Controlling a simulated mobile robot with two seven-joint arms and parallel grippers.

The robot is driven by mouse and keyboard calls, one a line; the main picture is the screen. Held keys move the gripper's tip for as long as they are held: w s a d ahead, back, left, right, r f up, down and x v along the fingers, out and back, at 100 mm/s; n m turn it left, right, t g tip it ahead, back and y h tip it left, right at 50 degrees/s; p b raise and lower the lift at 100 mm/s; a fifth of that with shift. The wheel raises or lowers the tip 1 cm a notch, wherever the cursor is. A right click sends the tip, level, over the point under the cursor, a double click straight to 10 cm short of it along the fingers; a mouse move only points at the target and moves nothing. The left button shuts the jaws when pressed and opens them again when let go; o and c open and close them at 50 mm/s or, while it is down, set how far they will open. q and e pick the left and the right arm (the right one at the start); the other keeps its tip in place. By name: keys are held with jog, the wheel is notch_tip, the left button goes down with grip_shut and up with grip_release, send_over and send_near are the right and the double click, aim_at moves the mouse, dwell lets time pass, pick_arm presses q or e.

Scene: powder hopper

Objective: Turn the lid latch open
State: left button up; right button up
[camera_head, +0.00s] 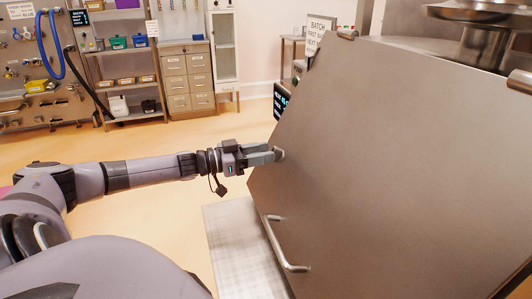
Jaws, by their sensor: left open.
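The large grey steel lid (390,160) fills the right side of the view, tilted. A small rounded metal piece (280,154), which looks like the lid latch, sits at the lid's left edge. My left gripper (272,154) reaches in from the left with its fingers at this piece. The gripper is open. The fingers partly hide the piece, and I cannot tell whether they touch it. My right gripper is not in view.
A bar handle (284,246) stands out from the lid's lower left. A pale metal platform (232,250) lies below it. Shelving (125,75), a drawer cabinet (187,78) and a tool board (40,70) stand at the back. The floor between is clear.

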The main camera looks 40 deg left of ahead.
pick_arm(q)
jog(key=shift+w+d, duration=0.35)
jog(key=shift+w, duration=0.3)
grip_shut()
jog(key=shift+m+h, duration=0.3)
jog(key=shift+m, duration=0.2)
jog(key=shift+m+g+h+b, duration=0.5)
jog(key=shift+m+g, duration=1)
jog(key=shift+m, duration=1.9)
jog(key=shift+m+g+h+b, duration=0.3)
jog(key=shift+m+g+b, duration=0.8)
jog(key=shift+m, duration=2.3)
jog(key=shift+m+g+h+b, duration=0.2)
jog(key=shift+m+g+h, duration=0.2)
jog(key=shift+m+g, duration=2.25)
jog(key=shift+m+t, duration=0.65)
jog(key=shift+m, duration=0.2)
